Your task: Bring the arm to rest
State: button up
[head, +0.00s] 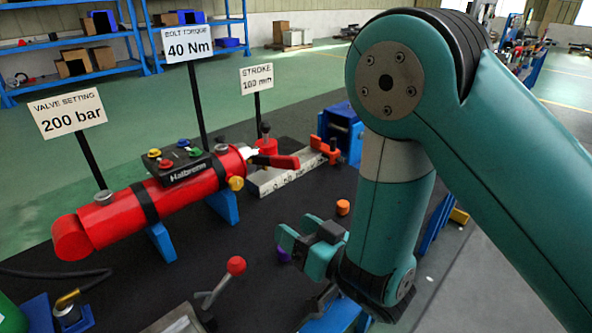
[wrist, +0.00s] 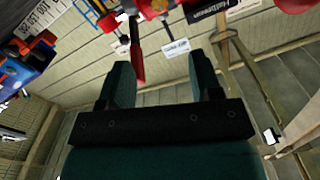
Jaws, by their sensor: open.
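My gripper (head: 300,246) is at the end of my teal arm, which comes in from the right of the head view and hangs down over the dark bench top. Its two fingers stand apart with nothing between them. In the wrist view the open fingers (wrist: 160,85) point up the picture, with a red lever (wrist: 136,55) beyond them. In the head view the gripper is in front of and to the right of the red cylinder (head: 150,205), apart from it.
The dark bench (head: 230,275) carries the cylinder on blue supports, a red-knobbed lever (head: 235,266), an orange cap (head: 343,207) and a purple cap (head: 282,253) close to my gripper. Signs on posts, such as "200 bar" (head: 68,113), rise behind. Blue shelves (head: 60,45) stand farther back.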

jog(key=w+d+r+m+g+h+p, duration=0.2)
jog(key=d+r+m+g+h, duration=0.15)
jog(key=d+r+h, duration=0.35)
jog(key=s+d+r+n+g, duration=0.1)
jog(key=s+d+r+g, duration=0.1)
jog(key=s, duration=0.5)
jog(key=s+d+r+n+g+h+p, duration=0.1)
jog(key=s+d+r+n+g, duration=0.1)
jog(key=s+r+g, duration=0.2)
jog(key=s+d+r+n+g+p, duration=0.1)
jog(key=s+d+r+n+g, duration=0.1)
jog(key=s+r, duration=0.3)
jog(key=s+g, duration=0.1)
jog(key=s, duration=0.3)
jog(key=shift+s+d, duration=0.2)
jog(key=shift+s, duration=0.15)
